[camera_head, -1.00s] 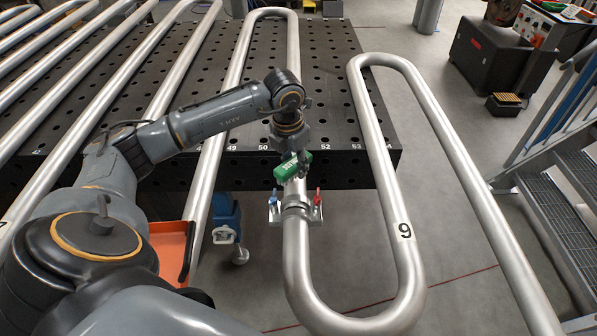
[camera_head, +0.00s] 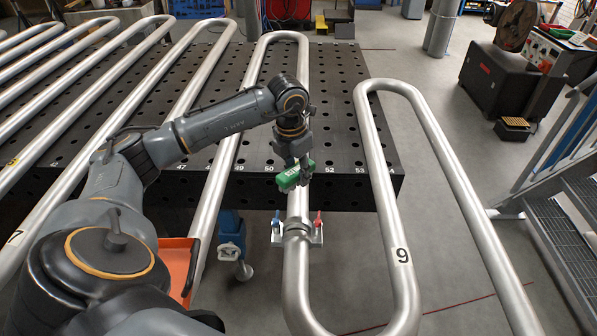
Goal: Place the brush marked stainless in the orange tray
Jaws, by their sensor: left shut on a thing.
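My left gripper (camera_head: 303,160) is shut on a small green brush (camera_head: 289,180) with pale marking too small to read. It holds the brush over the steel coil pipe, above the clamp, near the front edge of the black perforated table. The brush's bristles cannot be made out. The orange tray (camera_head: 176,262) is at the lower left, partly hidden behind my left arm; its inside is mostly out of sight. My right gripper is not in view.
A pipe clamp (camera_head: 297,232) with blue and red handles sits on the coil below the brush. Steel coils (camera_head: 402,205) overhang the perforated table (camera_head: 340,110). A blue clamp (camera_head: 231,237) stands near the tray. Metal stairs (camera_head: 560,225) are at the right.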

